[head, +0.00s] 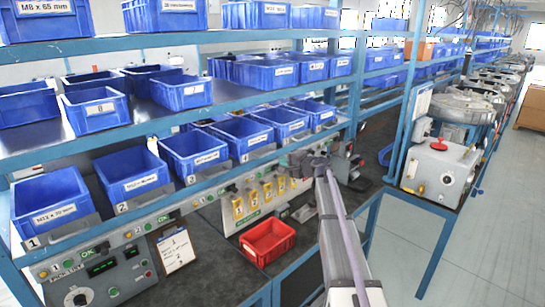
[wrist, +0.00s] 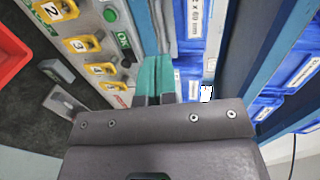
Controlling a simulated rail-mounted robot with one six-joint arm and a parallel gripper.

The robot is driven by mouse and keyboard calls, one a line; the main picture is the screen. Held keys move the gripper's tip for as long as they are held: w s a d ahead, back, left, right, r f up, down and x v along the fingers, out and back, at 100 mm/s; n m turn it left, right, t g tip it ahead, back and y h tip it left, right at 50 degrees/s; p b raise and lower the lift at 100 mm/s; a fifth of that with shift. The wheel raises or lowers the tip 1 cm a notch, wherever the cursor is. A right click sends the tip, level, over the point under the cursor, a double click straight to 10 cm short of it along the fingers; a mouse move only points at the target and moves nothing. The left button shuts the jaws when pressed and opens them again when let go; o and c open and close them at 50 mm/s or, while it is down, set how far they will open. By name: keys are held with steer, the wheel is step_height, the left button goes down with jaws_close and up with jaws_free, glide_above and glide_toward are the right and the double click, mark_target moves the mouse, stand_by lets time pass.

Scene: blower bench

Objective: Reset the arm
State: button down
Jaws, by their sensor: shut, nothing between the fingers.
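My gripper shows in the wrist view (wrist: 154,76) with its two teal fingers side by side, shut and empty. In the head view my arm reaches up from the bottom, and its end is by the front of the shelf rack, right of the yellow numbered holders (head: 253,203). The fingers are too small there to make out. The wrist view shows the panel with the yellow holders (wrist: 82,43) to the left of the fingers and blue bins (wrist: 195,85) to their right. Nothing hangs from the gripper.
Blue labelled bins (head: 125,183) fill the rack's shelves. A red bin (head: 267,243) stands on the dark bench below, left of my arm. A control panel (head: 98,268) is at lower left. A grey box with a red button (head: 437,165) stands at right, beside open floor (head: 490,240).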

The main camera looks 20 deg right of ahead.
steer(key=v, duration=0.2)
steer(key=shift+s+d, duration=0.15)
steer(key=shift+s, duration=0.05)
steer(key=s+a+f+n+g+h, duration=0.2)
steer(key=s+a+f+n+g, duration=0.2)
steer(key=s, duration=1)
steer(key=s+a+f+n+g+h, duration=0.2)
steer(key=s+a+f+n+g, duration=0.2)
steer(key=s+a, duration=0.5)
steer(key=s+a+f+n+g+h, duration=0.3)
steer(key=s+a+f+g, duration=0.3)
steer(key=s, duration=1.2)
steer(key=shift+s+a+f+n+b, duration=0.3)
steer(key=shift+a+n, duration=0.35)
steer(key=shift+n, duration=0.25)
